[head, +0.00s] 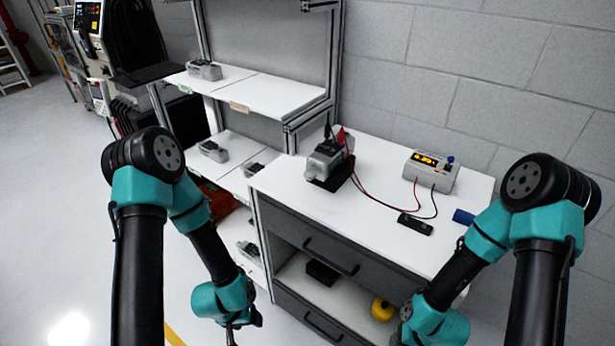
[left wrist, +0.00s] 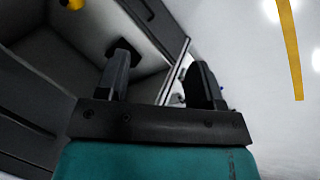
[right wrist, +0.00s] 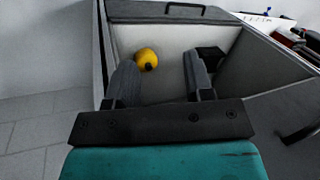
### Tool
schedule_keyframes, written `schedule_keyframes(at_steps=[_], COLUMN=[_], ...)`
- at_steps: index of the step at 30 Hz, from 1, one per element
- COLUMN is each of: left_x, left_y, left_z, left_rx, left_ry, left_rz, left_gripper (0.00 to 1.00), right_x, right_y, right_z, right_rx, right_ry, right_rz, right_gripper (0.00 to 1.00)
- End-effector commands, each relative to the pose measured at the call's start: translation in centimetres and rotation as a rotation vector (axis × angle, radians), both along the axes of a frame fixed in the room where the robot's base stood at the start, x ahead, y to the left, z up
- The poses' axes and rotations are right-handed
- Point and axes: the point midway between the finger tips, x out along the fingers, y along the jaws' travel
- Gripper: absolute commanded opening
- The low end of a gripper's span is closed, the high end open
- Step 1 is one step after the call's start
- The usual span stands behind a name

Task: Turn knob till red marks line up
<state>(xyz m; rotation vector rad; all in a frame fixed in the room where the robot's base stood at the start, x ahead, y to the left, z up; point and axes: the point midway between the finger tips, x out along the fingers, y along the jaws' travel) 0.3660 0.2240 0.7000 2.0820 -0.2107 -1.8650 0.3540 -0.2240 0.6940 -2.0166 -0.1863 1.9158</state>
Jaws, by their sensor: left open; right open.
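A grey servo unit (head: 325,162) sits on a black base on the white worktop, with red and black leads at its top. Wires run right to a light grey box (head: 431,172) with a lit orange display and a blue knob (head: 450,160) on top. Red alignment marks are too small to make out. My left gripper (left wrist: 160,78) is open and empty, low in front of the bench in the head view. My right gripper (right wrist: 158,78) is open and empty, low before the open shelf of the bench. Both are well apart from the servo unit and box.
A small black item (head: 415,224) and a blue object (head: 463,216) lie on the worktop. A yellow round object (head: 382,309) and a black block (head: 322,272) lie on the shelf below. White shelves (head: 272,97) holding grey units stand left. The worktop's front middle is clear.

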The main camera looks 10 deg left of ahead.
Motion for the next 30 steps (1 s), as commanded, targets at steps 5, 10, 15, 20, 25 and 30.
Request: schedule_keyframes(at_steps=[5,10,15,20,25,30], left_x=[5.1,11.5,15.8,17.5,17.7,17.7], left_y=[-0.4,-1.6,-3.5,-5.0,-5.6,-5.6], left_z=[3.4,10.0,18.6,26.0,29.5,29.7], left_rx=[0.012,0.015,-0.001,-0.03,-0.047,-0.049], left_ry=[-0.262,-0.645,-1.031,-1.327,-1.464,-1.473], left_rz=[-0.055,-0.125,-0.178,-0.2,-0.204,-0.203], left_gripper=[0.61,0.61,0.61,0.61,0.61,0.61], right_x=[0.0,0.0,0.0,0.0,0.0,0.0], right_y=[0.0,0.0,0.0,0.0,0.0,0.0], right_z=[0.0,0.0,0.0,0.0,0.0,0.0], right_rx=[0.0,0.0,0.0,0.0,0.0,0.0], right_ry=[0.0,0.0,0.0,0.0,0.0,0.0], right_rz=[0.0,0.0,0.0,0.0,0.0,0.0], right_gripper=[0.48,0.48,0.48,0.48,0.48,0.48])
